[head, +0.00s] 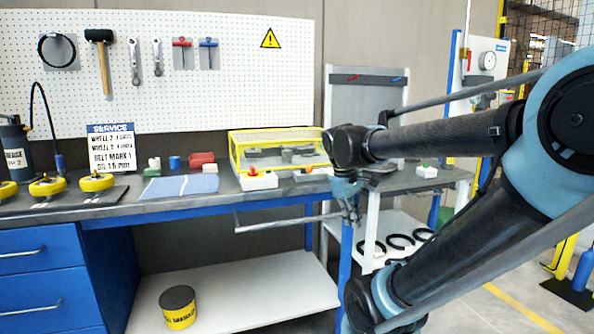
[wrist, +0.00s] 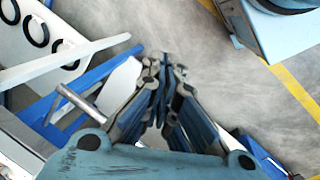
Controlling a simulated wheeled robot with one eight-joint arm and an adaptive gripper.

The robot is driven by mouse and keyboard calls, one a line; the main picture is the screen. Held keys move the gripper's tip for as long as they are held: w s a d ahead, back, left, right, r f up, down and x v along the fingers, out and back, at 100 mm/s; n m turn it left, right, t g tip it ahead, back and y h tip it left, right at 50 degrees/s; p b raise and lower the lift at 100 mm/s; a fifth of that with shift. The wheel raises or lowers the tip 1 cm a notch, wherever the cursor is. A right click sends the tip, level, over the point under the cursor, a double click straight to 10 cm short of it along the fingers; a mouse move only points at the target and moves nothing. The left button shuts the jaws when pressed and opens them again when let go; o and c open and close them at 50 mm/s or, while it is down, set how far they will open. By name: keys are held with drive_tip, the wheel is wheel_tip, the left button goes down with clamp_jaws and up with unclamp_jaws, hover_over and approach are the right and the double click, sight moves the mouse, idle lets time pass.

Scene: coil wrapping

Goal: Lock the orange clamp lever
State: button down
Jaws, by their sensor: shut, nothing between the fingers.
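My gripper (head: 350,214) points down at the front edge of the workbench in the head view, beside a blue leg. In the wrist view my gripper (wrist: 165,72) has its fingers together with nothing between them, above grey floor. A small orange-red part (head: 309,169) shows at the bench's right end, just left of my arm; I cannot tell whether it is the clamp lever. My arm hides part of that area. No orange lever shows in the wrist view.
A yellow-framed clear guard box (head: 278,150) and a red button box (head: 257,180) stand on the bench (head: 120,207). A metal bar (head: 285,222) juts out below the bench front. A white rack (head: 390,220) with black rings stands at right.

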drive_tip(key=w+a+r+n+h, duration=0.3)
drive_tip(key=w+a+r+n, duration=0.5)
drive_tip(key=w+a+r, duration=0.3)
drive_tip(key=w+a+r+n+t+h, duration=0.1)
drive_tip(key=w+a+r+n, duration=0.2)
drive_tip(key=a, duration=0.4)
drive_tip(key=w+a+r+n+t+h, duration=0.1)
drive_tip(key=w+a+r+n, duration=0.1)
drive_tip(key=w+a+n, duration=0.2)
drive_tip(key=w+a, duration=0.1)
drive_tip(key=a, duration=0.2)
drive_tip(key=shift+a+r, duration=0.3)
drive_tip(key=shift+r, duration=0.1)
drive_tip(key=shift+w+d+r+x, duration=0.2)
drive_tip(key=shift+d+r+x, duration=0.15)
drive_tip(key=shift+x, duration=1.8)
drive_tip(key=shift+w+d+r+x, duration=0.2)
drive_tip(key=shift+d+r+x, duration=0.15)
drive_tip(key=shift+x, duration=1.8)
drive_tip(key=shift+w+d+r+x, duration=0.2)
drive_tip(key=shift+d+r+x, duration=0.15)
drive_tip(key=shift+x, duration=1.8)
drive_tip(key=shift+n+t, duration=0.3)
